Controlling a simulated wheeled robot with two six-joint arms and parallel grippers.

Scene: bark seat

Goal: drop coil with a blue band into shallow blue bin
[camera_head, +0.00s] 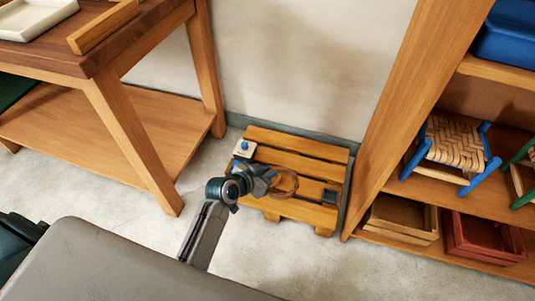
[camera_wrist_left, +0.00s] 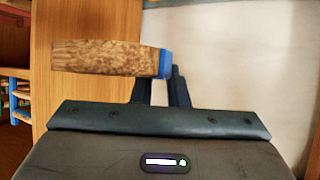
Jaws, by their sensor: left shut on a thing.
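The coil with a blue band (camera_head: 286,183) shows in the head view as a brown ring above the slatted wooden pallet. In the left wrist view the coil (camera_wrist_left: 108,57) is seen edge-on, with its blue band (camera_wrist_left: 166,63) at the fingers. My left gripper (camera_head: 270,177) is shut on the coil at or beside the band and holds it; its height over the pallet is hard to judge. A blue bin (camera_head: 508,38) stands on the upper shelf at the right, cut off by the picture edge; I cannot tell whether it is shallow. My right gripper is not in view.
The pallet (camera_head: 298,153) bears a white block with a blue knob (camera_head: 243,148) and a small dark piece (camera_head: 330,197). The shelf unit (camera_head: 385,115) holds a woven stool (camera_head: 457,143), a brown crate (camera_head: 402,220) and a red crate (camera_head: 485,238). A wooden table (camera_head: 95,57) stands left.

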